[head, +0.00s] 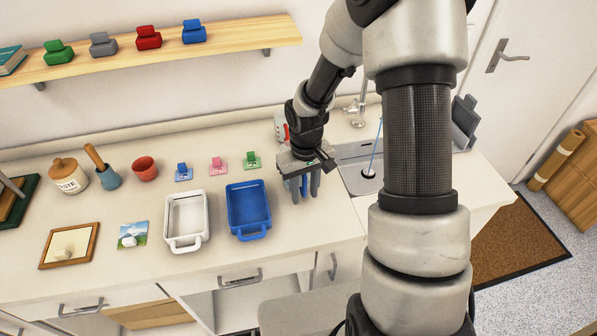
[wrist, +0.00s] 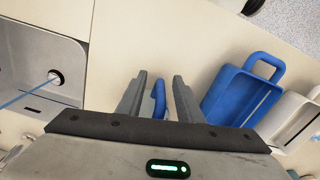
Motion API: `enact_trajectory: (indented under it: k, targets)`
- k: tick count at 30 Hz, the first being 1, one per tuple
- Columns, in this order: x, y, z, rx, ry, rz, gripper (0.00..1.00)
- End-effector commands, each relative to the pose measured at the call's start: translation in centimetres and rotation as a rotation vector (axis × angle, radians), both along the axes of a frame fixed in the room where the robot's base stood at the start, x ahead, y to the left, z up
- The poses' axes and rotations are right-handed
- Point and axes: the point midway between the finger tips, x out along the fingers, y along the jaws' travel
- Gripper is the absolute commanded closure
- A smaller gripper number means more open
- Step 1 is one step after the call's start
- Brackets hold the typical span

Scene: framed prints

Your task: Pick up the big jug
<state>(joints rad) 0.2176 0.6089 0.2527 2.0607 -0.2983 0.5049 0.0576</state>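My gripper (head: 305,190) is low over the counter, just right of the blue tray. It is open: the wrist view shows its two fingers (wrist: 157,84) apart. A slim blue piece (wrist: 158,98), possibly a handle, shows between the fingers with gaps on both sides. The rest of it is hidden by my gripper, so I cannot tell if it belongs to the big jug. A white and red container (head: 280,124) stands behind my wrist, partly hidden. No other thing clearly looks like a big jug.
A blue tray (head: 232,223) and a white tray (head: 170,229) stand to the left. The sink (head: 352,151) is to the right, with a blue line running from its drain. Clips, a red cup (head: 145,169), a mortar (head: 108,178) and a jar (head: 68,181) stand further left.

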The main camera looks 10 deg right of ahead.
Motion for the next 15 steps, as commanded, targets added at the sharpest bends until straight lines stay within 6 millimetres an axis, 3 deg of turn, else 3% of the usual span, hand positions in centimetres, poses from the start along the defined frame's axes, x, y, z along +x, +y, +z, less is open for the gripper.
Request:
enact_trajectory:
  k: [2,8,15]
  targets:
    - [0.00,-0.01,0.03,0.000,0.000,0.000,0.67]
    - [0.00,-0.01,0.04,0.000,0.000,0.000,1.00]
    - [0.02,-0.01,0.07,0.000,0.000,0.000,1.00]
